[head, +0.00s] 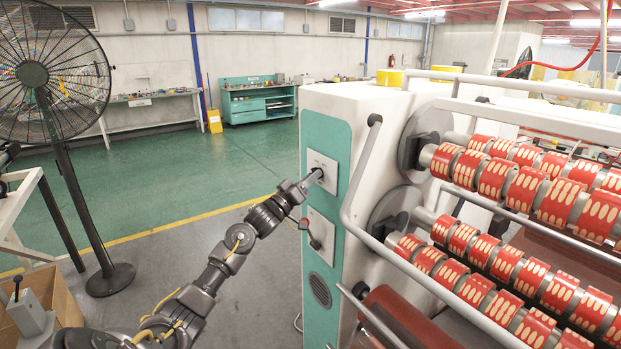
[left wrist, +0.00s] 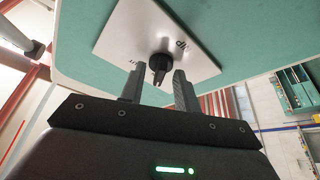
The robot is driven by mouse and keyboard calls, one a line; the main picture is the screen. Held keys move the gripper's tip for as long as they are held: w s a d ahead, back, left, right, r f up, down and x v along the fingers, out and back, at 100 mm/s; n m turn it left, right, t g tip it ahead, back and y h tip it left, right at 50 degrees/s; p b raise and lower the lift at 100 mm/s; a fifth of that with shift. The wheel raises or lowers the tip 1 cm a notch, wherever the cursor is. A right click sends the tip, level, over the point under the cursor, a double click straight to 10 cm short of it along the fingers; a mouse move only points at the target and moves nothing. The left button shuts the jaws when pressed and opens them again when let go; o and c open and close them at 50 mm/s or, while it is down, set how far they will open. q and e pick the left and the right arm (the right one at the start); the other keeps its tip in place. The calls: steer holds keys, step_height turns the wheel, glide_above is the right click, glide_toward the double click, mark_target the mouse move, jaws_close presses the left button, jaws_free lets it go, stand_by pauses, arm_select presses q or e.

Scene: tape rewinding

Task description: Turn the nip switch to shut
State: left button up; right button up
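The nip switch (left wrist: 160,62) is a black knob on a white plate (left wrist: 150,25), whose printed lettering is partly legible in the left wrist view. In the head view the upper white plate (head: 323,161) sits on the teal panel, and my gripper hides most of the knob. My left gripper (head: 315,177) is right in front of that plate. In the left wrist view my left gripper (left wrist: 157,76) is open, one finger on each side of the knob, with gaps that look clear. The knob's pointing direction is hard to read. My right gripper is not in view.
A lower white plate (head: 321,228) carries another switch (head: 313,242) just below my left gripper. A grey bar frame (head: 358,185) and rollers with red-banded rolls (head: 525,190) stand to the right. A fan (head: 75,130) and a cardboard box (head: 58,296) are at left.

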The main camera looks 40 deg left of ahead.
arm_select(q)
jaws_close()
steer(key=shift+f, duration=0.1)
steer(key=shift+w+a+m+g+h+b, duration=0.15)
steer(key=shift+m+g+h+b, duration=0.25)
steer(key=shift+m+h+b, duration=1.85)
steer(key=shift+s+a+m+g+h+b, duration=0.15)
steer(key=shift+m+g+h+b, duration=0.75)
steer(key=shift+m, duration=2.6)
steer(key=shift+w+a+m+t+h+b, duration=0.15)
steer(key=shift+m+h+b, duration=1)
steer(key=shift+m+b, duration=1.35)
steer(key=shift+m+g+p, duration=0.25)
steer(key=shift+m+p, duration=0.1)
steer(key=shift+m, duration=0.3)
jaws_free()
